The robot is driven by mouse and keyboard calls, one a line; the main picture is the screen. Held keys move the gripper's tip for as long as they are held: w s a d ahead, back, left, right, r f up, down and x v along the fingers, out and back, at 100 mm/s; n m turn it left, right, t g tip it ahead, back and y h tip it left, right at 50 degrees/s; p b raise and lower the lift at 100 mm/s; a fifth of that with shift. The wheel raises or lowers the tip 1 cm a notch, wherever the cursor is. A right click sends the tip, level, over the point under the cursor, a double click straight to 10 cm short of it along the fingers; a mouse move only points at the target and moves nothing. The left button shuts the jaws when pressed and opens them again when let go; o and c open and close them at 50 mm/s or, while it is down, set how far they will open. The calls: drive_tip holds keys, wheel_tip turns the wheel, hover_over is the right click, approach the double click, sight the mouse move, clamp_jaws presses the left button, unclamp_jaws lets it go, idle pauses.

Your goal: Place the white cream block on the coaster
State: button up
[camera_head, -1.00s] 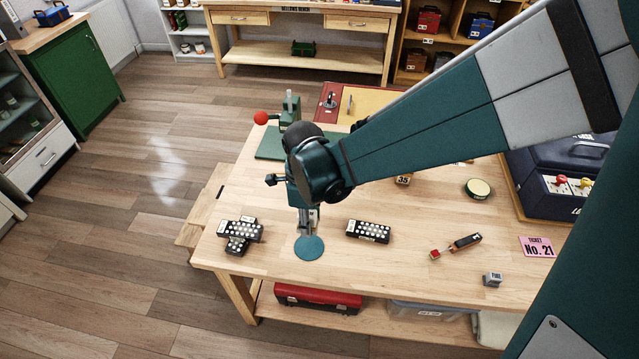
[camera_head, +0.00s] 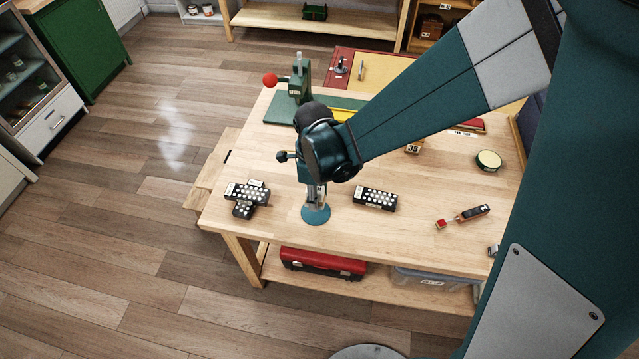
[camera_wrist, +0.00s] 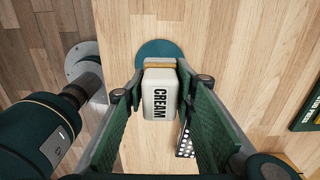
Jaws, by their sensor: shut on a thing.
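The white cream block (camera_wrist: 160,96), lettered CREAM, is between the fingers of my gripper (camera_wrist: 161,75) in the wrist view. My gripper is shut on it. The block has a tan band at its far end. The teal round coaster (camera_wrist: 158,47) shows just beyond that end, partly hidden by the block. In the head view my gripper (camera_head: 315,190) points down over the coaster (camera_head: 316,215), near the table's front left corner. The block is hard to make out there. I cannot tell whether it touches the coaster.
A green press (camera_head: 299,82) stands behind.

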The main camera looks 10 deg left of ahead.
drive_tip(key=shift+f, duration=0.45)
drive_tip(key=shift+f+b, duration=0.4)
drive_tip(key=shift+f, duration=1.7)
drive_tip(key=shift+f, duration=0.15)
drive_tip(key=o, duration=0.9)
drive_tip(key=shift+r+p, duration=0.95)
drive_tip(key=shift+r, duration=5.25)
